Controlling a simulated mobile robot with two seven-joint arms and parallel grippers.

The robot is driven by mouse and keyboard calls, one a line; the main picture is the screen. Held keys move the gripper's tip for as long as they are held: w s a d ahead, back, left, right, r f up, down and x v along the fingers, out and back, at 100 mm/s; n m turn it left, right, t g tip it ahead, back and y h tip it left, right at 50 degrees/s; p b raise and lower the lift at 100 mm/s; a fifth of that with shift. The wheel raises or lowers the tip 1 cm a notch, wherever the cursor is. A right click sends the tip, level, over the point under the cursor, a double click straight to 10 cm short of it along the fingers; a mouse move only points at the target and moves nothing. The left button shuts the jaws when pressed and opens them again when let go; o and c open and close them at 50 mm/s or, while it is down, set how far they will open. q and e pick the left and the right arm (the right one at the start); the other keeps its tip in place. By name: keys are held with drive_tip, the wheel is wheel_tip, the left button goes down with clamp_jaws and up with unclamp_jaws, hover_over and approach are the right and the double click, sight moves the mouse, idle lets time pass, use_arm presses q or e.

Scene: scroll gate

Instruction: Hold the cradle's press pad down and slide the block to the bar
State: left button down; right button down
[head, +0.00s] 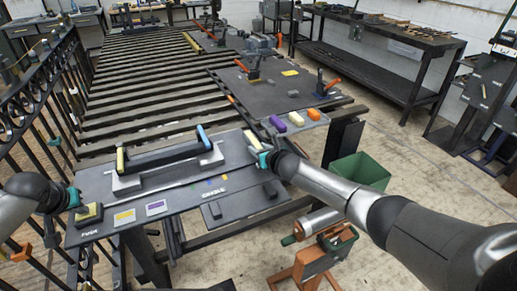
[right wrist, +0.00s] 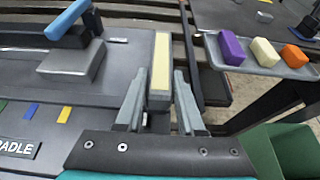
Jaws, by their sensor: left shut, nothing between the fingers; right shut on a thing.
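The cradle (head: 128,185) is a grey holder on the dark board, with a black bar (head: 165,150) lying along it. The bar has a yellow left end and a blue right end (right wrist: 68,18). The yellow press pad (head: 88,212) sits at the board's left front. My left gripper (head: 75,197) is shut beside the pad's back edge; I cannot tell whether it touches it. My right gripper (head: 260,155) is shut on a pale yellow block (right wrist: 161,62) at the board's right end, apart from the bar. The block also shows in the head view (head: 252,139).
A grey tray (right wrist: 216,55) holds purple (head: 296,118), cream and orange blocks, right of my right gripper. Yellow (head: 124,217) and purple (head: 156,207) cards lie in front of the cradle. A green bin (head: 360,171) stands on the floor at right.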

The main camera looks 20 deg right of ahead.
use_arm(q)
drive_tip(key=shift+s+f, duration=0.1)
drive_tip(key=shift+f, duration=0.1)
idle(0.7)
use_arm(e)
drive_tip(key=a, duration=1.1)
drive_tip(key=shift+a, duration=0.1)
drive_tip(key=c, duration=0.5)
unclamp_jaws()
drive_tip(key=shift+v, duration=6.1)
